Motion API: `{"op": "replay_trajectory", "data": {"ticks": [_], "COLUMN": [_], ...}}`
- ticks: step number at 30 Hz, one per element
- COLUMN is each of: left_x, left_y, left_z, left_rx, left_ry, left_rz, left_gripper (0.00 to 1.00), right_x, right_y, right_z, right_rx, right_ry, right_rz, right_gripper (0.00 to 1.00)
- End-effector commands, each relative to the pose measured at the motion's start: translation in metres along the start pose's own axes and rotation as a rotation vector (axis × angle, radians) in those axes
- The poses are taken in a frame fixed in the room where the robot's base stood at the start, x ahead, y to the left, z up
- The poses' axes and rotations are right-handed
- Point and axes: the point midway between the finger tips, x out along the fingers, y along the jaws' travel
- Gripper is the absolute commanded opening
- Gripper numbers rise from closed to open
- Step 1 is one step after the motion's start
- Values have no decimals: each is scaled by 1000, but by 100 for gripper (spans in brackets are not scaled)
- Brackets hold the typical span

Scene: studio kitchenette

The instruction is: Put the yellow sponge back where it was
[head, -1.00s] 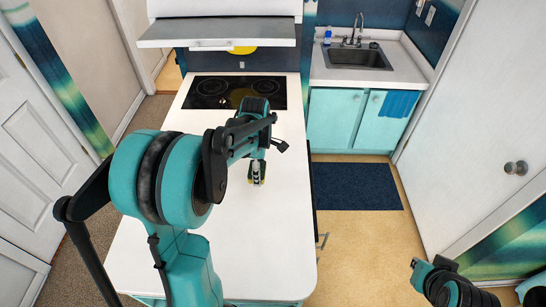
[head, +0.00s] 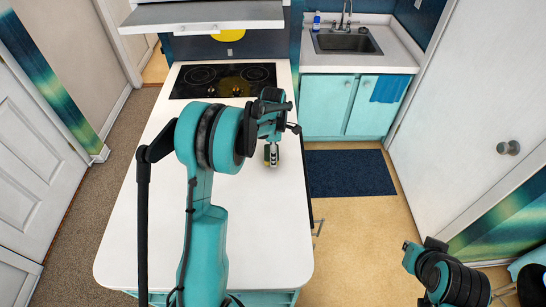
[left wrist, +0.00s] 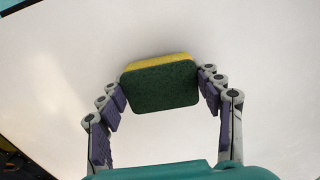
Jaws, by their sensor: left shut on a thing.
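The yellow sponge has a dark green scouring side. In the left wrist view the sponge (left wrist: 160,88) sits between the fingertips of my left gripper (left wrist: 160,76), its green face toward the camera and a yellow strip along its far edge. Both fingertips touch its ends. In the head view my left gripper (head: 271,158) is over the white countertop (head: 255,225), near its right edge, pointing down. The sponge is mostly hidden there; I cannot tell whether it touches the counter. Part of my right arm shows at the lower right, but its gripper does not.
A black cooktop (head: 222,80) lies beyond my gripper, under a range hood (head: 205,17). A sink (head: 346,41) with a soap bottle (head: 316,21) is at the back right. A blue mat (head: 348,173) lies on the floor. The near countertop is clear.

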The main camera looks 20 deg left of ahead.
Motion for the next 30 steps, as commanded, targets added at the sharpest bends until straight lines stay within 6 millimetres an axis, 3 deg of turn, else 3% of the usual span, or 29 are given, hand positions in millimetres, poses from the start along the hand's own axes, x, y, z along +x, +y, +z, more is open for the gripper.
{"op": "replay_trajectory", "data": {"ticks": [3, 14, 15, 17, 30], "left_x": [18, 22, 22, 21, 13], "left_y": [0, 0, 0, 0, 0], "left_z": [0, 0, 0, 0, 0], "left_rx": [0, 0, 0, 0, 0], "left_ry": [0, 0, 0, 0, 0], "left_rz": [0, 0, 0, 0, 0], "left_gripper": [34, 34, 68, 84, 86], "right_x": [5, 7, 7, 6, 2], "right_y": [0, 0, 0, 0, 0], "right_z": [4, 5, 5, 5, 2], "right_rx": [0, 0, 0, 0, 0], "right_ry": [0, 0, 0, 0, 0], "right_rz": [0, 0, 0, 0, 0], "right_gripper": [0, 0, 0, 0, 0]}}
